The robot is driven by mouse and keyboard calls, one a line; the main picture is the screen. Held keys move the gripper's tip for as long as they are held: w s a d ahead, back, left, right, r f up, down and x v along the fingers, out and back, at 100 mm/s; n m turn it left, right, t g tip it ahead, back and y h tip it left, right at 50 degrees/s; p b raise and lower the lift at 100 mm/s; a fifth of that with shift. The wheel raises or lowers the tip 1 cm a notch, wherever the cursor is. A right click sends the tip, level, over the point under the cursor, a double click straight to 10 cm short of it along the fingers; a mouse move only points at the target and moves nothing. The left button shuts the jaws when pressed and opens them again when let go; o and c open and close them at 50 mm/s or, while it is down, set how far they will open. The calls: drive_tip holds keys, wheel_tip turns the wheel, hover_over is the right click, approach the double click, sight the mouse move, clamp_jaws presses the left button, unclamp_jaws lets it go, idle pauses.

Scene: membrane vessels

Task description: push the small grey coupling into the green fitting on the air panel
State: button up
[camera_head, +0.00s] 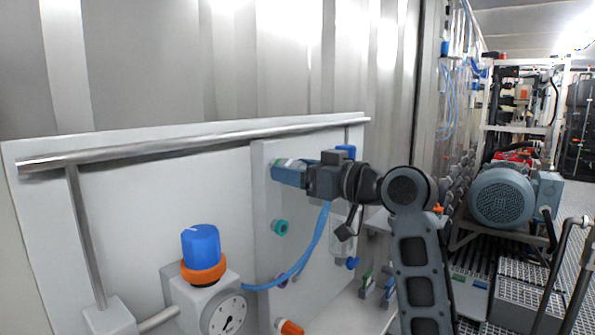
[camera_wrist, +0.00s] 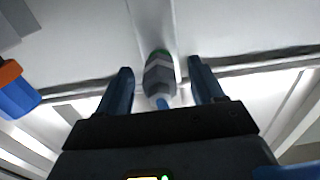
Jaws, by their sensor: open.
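The small grey coupling (camera_wrist: 159,78) sits between my two blue fingers in the wrist view, with a gap on each side. A blue hose end (camera_wrist: 161,102) shows on its near side. The green fitting (camera_wrist: 161,53) shows as a green rim directly behind the coupling, against the pale panel; how deep the coupling sits in it cannot be told. My gripper (camera_wrist: 160,66) is open around the coupling. In the head view my gripper (camera_head: 278,172) is at the upper part of the air panel (camera_head: 262,192), and its fingers hide the coupling.
A teal-green port (camera_head: 280,227) lies lower on the panel. A blue-and-orange regulator knob (camera_head: 202,252) and gauge (camera_head: 229,315) stand at lower left. The blue hose (camera_head: 300,265) loops below my gripper. A metal rail (camera_head: 190,143) runs above.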

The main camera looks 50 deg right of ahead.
drive_tip(key=shift+s, duration=0.15)
drive_tip(key=s+b, duration=0.1)
drive_tip(key=s, duration=0.6)
drive_tip(key=shift+s+b, duration=0.25)
drive_tip(key=shift+b, duration=0.15)
drive_tip(key=shift+d, duration=0.1)
drive_tip(key=s+a+f+m+g+h, duration=0.1)
drive_tip(key=s+a+f+m, duration=0.2)
drive_tip(key=f, duration=0.5)
drive_tip(key=s+a+f+h, duration=0.1)
drive_tip(key=s+a+f, duration=0.1)
drive_tip(key=a+f, duration=0.55)
drive_tip(key=s+a+f+m+g+h, duration=0.1)
drive_tip(key=s+a+f+m, duration=0.15)
drive_tip(key=f, duration=0.65)
drive_tip(key=s+a+f+n, duration=0.1)
drive_tip(key=s+a, duration=0.2)
drive_tip(key=s, duration=0.4)
drive_tip(key=s+a+f+n+y, duration=0.1)
drive_tip(key=s+a+f+n, duration=0.1)
drive_tip(key=s, duration=0.6)
drive_tip(key=s+a+f+n+g+y, duration=0.1)
drive_tip(key=s+a+n, duration=0.1)
drive_tip(key=s+a, duration=0.3)
drive_tip(key=s, duration=0.3)
drive_tip(key=shift+f, duration=0.2)
